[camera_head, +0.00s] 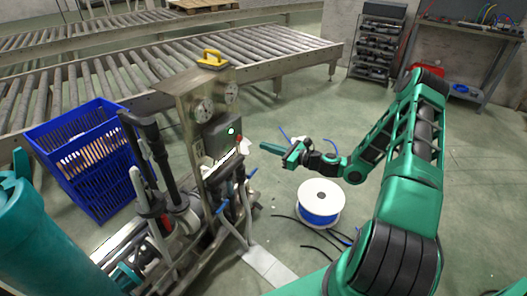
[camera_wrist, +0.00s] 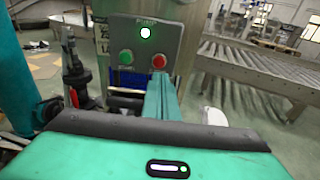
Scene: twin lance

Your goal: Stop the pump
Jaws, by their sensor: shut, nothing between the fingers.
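The pump skid (camera_head: 185,215) stands left of centre in the head view, with a grey control box (camera_head: 216,137) on its upright panel. In the wrist view the control box (camera_wrist: 112,38) faces me. It has a lit white lamp (camera_wrist: 145,32) at the top, a green button (camera_wrist: 126,57) at lower left and a red button (camera_wrist: 159,61) at lower right. My gripper (camera_head: 263,147) is shut and empty, to the right of the box in the head view. In the wrist view its fingers (camera_wrist: 160,85) point at the area just below the red button; I cannot tell the exact gap.
Two round gauges (camera_head: 203,110) and a yellow object (camera_head: 212,58) are on the panel above the box. A blue crate (camera_head: 85,160) stands left of the pump. A cable spool (camera_head: 320,198) and loose cables lie on the floor below my arm. Roller conveyors (camera_head: 200,65) run behind.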

